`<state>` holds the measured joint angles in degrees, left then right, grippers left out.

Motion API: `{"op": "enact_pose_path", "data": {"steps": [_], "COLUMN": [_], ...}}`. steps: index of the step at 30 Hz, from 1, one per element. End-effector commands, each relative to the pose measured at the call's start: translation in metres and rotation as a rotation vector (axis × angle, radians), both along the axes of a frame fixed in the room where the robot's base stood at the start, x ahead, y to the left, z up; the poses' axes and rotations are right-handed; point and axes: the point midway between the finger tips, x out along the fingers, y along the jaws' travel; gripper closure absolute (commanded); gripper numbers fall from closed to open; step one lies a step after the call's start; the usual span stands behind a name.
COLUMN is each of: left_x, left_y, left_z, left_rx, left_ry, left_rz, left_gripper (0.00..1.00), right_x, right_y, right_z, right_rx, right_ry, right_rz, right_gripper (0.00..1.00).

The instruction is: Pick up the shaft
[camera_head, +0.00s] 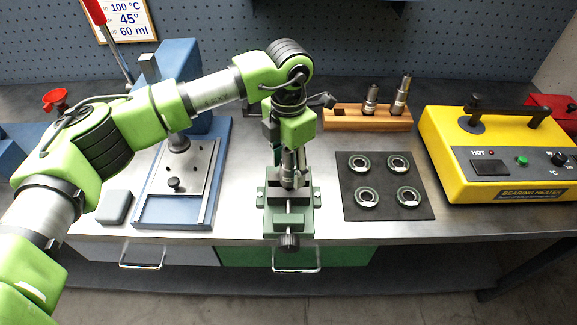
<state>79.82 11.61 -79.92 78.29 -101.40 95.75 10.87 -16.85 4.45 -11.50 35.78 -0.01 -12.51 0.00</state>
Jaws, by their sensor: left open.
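A green bench vise (288,222) stands at the front middle of the steel bench. A silver, upright piece that looks like the shaft (288,174) shows at the vise jaws, partly hidden by my arm. My left gripper (292,157) points down directly above the vise, its open fingers close to this silver piece. I cannot tell whether they touch it. Two stepped metal pieces stand in a wooden rack (340,119) to the right, apart from the gripper. My right gripper is not in view.
A dark mat (385,210) with several bearing rings lies right of the vise. A yellow bearing heater (440,150) stands at the far right. A blue press (222,150) stands on the left, under my left arm. A pegboard wall closes the back.

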Motion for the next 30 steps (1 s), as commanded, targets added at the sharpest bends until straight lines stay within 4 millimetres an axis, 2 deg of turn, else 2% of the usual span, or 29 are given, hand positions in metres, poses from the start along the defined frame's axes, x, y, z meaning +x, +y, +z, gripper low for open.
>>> {"op": "enact_pose_path", "data": {"steps": [6, 7, 12, 23, 26, 30], "left_x": [0.0, 0.0, 0.0, 0.002, 0.002, 0.002], "left_y": [0.0, 0.0, 0.0, 0.0, 0.0, -0.001], "left_z": [-0.002, -0.002, -0.002, 0.006, 0.018, 0.046], "left_rx": [0.0, 0.0, 0.0, -0.002, -0.003, -0.004], "left_ry": [-0.001, -0.001, -0.001, -0.005, -0.007, -0.009], "left_rz": [0.0, 0.0, 0.0, 0.0, 0.001, 0.001], "left_gripper": [0.52, 0.54, 0.98, 0.99, 0.99, 0.99], "right_x": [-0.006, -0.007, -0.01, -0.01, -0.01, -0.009], "right_y": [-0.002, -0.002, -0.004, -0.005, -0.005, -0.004], "right_z": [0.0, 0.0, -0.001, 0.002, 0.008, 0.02], "right_rx": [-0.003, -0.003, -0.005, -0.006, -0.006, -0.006], "right_ry": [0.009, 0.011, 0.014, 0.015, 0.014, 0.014], "right_rz": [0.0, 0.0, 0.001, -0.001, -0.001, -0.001], "right_gripper": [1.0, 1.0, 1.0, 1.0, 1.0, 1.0]}}
